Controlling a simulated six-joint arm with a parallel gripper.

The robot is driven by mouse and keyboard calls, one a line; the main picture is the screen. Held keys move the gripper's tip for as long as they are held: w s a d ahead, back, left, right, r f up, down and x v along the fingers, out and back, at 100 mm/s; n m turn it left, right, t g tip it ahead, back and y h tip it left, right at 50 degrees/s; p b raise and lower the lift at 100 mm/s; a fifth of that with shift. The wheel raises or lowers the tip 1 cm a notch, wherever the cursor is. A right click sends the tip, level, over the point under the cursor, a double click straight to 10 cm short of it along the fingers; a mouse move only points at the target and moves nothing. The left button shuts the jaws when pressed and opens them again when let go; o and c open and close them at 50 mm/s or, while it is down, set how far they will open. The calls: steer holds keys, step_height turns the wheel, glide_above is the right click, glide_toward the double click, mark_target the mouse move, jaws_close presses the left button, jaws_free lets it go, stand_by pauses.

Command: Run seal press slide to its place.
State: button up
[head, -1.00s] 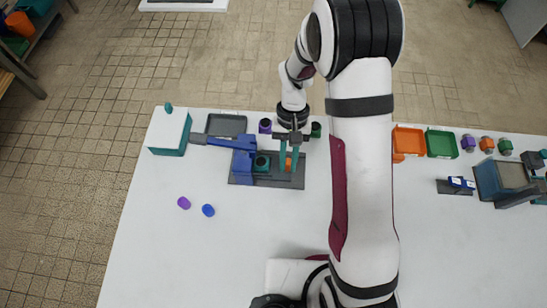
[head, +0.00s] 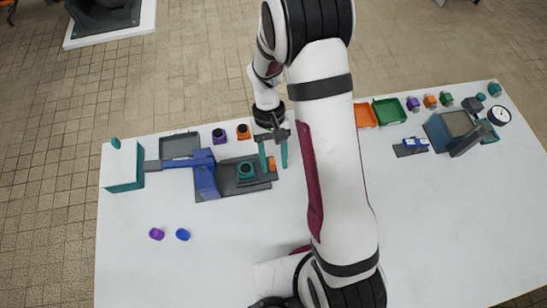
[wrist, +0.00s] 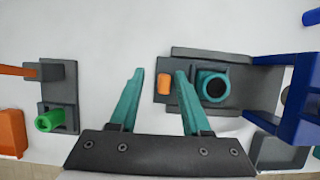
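The seal press stands at the left of the white table, with a dark base (head: 208,194) and a tall blue frame (head: 204,174). Its slide carries a teal ring (head: 246,170) and an orange knob (head: 271,163). The ring stands clear of the frame, on the gripper's side; the wrist view shows the ring (wrist: 213,86) whole. My gripper (head: 273,156) is open over the slide's outer end. In the wrist view the knob (wrist: 163,84) shows between the teal fingertips, nearer the right one, with nothing clamped. The finger height over it is unclear.
A grey tray (head: 180,146), purple can (head: 219,136) and orange can (head: 243,131) stand behind the press. A grey fixture with a green cylinder (wrist: 50,120) lies left in the wrist view. Purple (head: 156,234) and blue (head: 183,234) pieces lie in front, with free table around.

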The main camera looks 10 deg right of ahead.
steer(key=v, duration=1.5)
steer(key=shift+w+r, duration=0.2)
steer(key=shift+r, duration=0.15)
steer(key=s+r+m+t+y, duration=0.1)
steer(key=s+r, duration=0.2)
steer(key=s, duration=0.3)
steer(key=s+r+m+t, duration=0.1)
steer(key=s+r+m, duration=0.15)
steer(key=s, duration=0.25)
steer(key=s+f+m+t, duration=0.1)
steer(key=s+m+t, duration=0.1)
steer(key=s, duration=0.9)
steer(key=shift+s+a+y, duration=0.15)
steer(key=shift+a+y, duration=0.05)
steer(key=shift+y, duration=0.2)
